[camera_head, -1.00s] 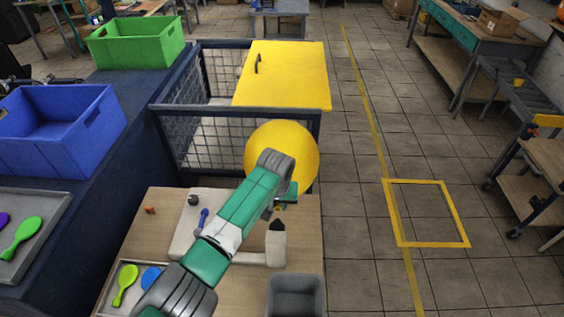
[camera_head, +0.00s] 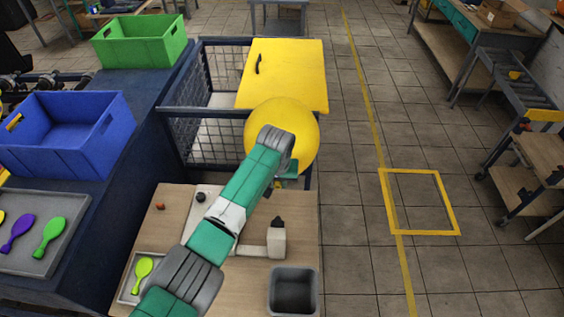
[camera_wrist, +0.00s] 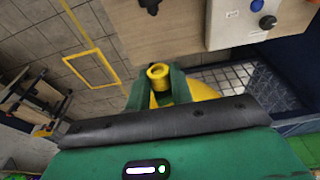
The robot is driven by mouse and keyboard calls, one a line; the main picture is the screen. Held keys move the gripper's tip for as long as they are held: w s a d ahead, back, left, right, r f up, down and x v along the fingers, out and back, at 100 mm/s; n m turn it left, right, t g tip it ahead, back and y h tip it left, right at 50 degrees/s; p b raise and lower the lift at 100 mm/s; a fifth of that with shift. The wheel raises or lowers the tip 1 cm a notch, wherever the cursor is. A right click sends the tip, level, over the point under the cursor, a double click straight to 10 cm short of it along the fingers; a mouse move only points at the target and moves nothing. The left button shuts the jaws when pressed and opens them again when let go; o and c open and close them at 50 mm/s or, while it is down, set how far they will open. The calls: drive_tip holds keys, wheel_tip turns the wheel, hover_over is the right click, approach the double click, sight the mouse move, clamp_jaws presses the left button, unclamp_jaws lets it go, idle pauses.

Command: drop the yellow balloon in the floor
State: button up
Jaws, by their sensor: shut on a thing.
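The inflated yellow balloon (camera_head: 295,117) is held up above the far edge of the wooden table, in front of the wire cage. My gripper (camera_wrist: 158,88) is shut on the balloon's ring-shaped yellow neck (camera_wrist: 158,72), which shows between the two green fingers in the wrist view. Most of the balloon's body is hidden behind my gripper there. In the head view my wrist covers the balloon's lower left part, and the fingers are mostly hidden. The tiled floor (camera_head: 345,230) lies to the right of the table, with a yellow taped square (camera_head: 420,234) on it.
The wooden table (camera_head: 305,245) holds a white machine (camera_head: 276,243), a grey bin (camera_head: 293,290) and a tray with a green balloon (camera_head: 143,267). The cage has a yellow lid (camera_head: 290,75). Blue (camera_head: 70,130) and green (camera_head: 140,40) crates stand left. Floor to the right is open.

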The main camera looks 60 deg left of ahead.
drive_tip(key=shift+r, duration=0.5)
